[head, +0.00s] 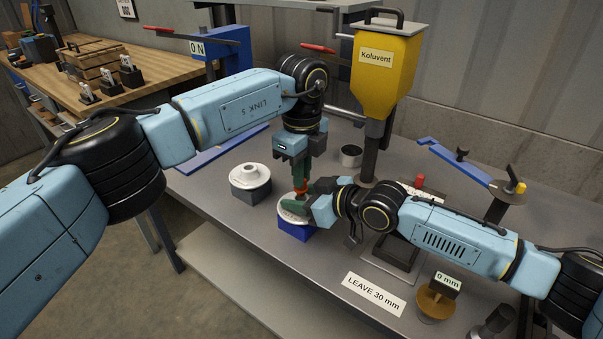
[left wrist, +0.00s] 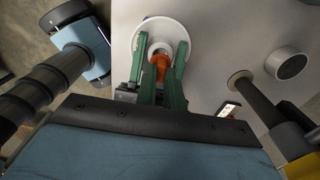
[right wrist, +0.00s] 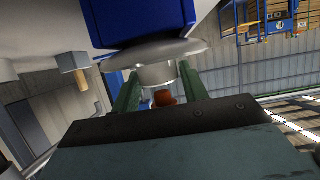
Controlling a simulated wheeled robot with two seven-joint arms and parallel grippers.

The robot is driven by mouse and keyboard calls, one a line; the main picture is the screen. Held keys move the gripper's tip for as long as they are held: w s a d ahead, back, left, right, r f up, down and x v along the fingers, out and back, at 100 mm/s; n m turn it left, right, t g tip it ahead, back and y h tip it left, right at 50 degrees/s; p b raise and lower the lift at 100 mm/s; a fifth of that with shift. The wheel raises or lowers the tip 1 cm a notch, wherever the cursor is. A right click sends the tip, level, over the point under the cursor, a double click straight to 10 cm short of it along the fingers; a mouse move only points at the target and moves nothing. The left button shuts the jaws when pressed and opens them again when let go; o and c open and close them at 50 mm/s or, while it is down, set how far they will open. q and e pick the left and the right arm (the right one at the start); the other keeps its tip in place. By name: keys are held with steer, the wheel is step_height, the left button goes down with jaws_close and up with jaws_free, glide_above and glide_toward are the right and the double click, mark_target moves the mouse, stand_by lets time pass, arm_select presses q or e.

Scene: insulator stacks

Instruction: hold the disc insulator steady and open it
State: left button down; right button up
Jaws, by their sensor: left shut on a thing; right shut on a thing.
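The disc insulator (head: 291,218), a pale disc, sits on a blue block (head: 297,233) near the table's front. My left gripper (head: 300,183) points straight down over it. In the left wrist view its green fingers straddle an orange piece (left wrist: 160,62) above the white disc (left wrist: 176,30). My right gripper (head: 292,206) reaches in from the right at disc height. In the right wrist view its green fingers flank the grey cap (right wrist: 157,73) next to the disc rim (right wrist: 190,47). Both grippers are shut on the insulator. The exact contact points are partly hidden.
A second white insulator (head: 250,174) stands on a grey block to the left. The yellow hopper (head: 386,72) and its column stand behind, beside a small cup (head: 350,156). A sign (head: 374,295) and a brown bowl (head: 436,302) are at the front right.

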arm_select(q)
steer(key=shift+r, duration=2)
arm_select(e)
steer(key=o, duration=1.5)
steer(key=shift+c, duration=0.2)
